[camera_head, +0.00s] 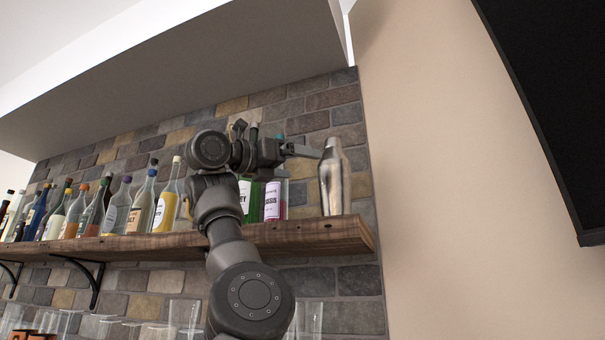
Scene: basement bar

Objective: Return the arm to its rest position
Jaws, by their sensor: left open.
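My left arm rises from the bottom middle of the head view and bends right in front of the wall shelf. Its gripper (301,151) points right at the height of the bottle necks. It is open, and I see nothing held in it. Its fingertips are close to the upper part of a silver cocktail shaker (335,180), which stands upright at the right end of the shelf. I cannot tell whether they touch. My right gripper is not in view.
The wooden shelf (318,234) carries a row of several bottles (142,208), partly hidden by my arm. Glasses (185,314) stand below it. A white overhang (200,70) is above. A dark screen (560,100) is at the right, with bare wall (440,200) between.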

